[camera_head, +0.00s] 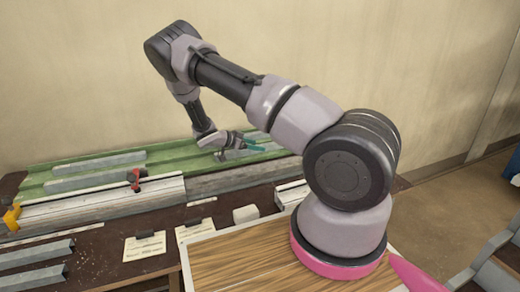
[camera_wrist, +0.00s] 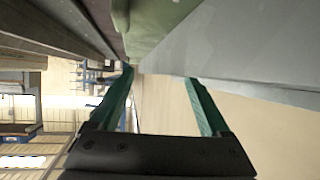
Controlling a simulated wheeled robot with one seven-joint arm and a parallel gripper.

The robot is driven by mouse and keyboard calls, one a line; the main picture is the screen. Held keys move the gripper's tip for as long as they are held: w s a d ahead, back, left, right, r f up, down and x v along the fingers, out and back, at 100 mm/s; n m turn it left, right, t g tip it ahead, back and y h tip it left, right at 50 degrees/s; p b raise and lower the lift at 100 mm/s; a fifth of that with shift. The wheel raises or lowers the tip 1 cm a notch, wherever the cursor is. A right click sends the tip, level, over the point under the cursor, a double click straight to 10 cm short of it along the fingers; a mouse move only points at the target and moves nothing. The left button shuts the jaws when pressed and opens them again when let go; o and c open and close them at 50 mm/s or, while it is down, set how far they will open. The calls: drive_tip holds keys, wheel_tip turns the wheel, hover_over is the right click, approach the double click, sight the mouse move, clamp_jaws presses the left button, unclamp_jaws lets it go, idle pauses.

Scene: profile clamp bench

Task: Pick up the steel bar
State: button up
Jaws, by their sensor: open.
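My gripper (camera_head: 257,146) is over the right part of the green tray (camera_head: 165,155) on the bench, its teal fingers pointing right in the head view. In the wrist view the gripper (camera_wrist: 159,76) is open, with a finger on each side and nothing clearly held between them. A grey steel bar (camera_wrist: 235,45) fills the upper right there, close by; the right fingertip overlaps its edge in the picture, and I cannot tell if they touch. In the head view grey bars (camera_head: 98,162) (camera_head: 95,178) lie lengthwise in the tray. I cannot tell which one is meant.
A white grooved rail with a red clamp (camera_head: 135,178) and a yellow block (camera_head: 12,217) lies in front of the tray. Grey channels (camera_head: 35,252) lie at front left. Cards and a white block (camera_head: 246,214) sit on the dark bench. A wooden board (camera_head: 240,265) is nearest me.

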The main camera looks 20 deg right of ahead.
drive_tip(key=shift+w+d+f, duration=0.15)
drive_tip(key=shift+d+f, duration=0.2)
drive_tip(key=shift+d, duration=0.25)
clamp_jaws()
drive_tip(key=shift+r, duration=0.1)
wheel_tip(320, 180, up, 10)
drive_tip(key=s+a+r+n+t+y, duration=0.1)
drive_tip(key=s+a+n+t+y, duration=0.1)
drive_tip(key=s+a+n+t, duration=0.3)
drive_tip(key=shift+s+a+r+y, duration=0.3)
drive_tip(key=shift+s+a, duration=0.5)
drive_tip(key=shift+a, duration=0.3)
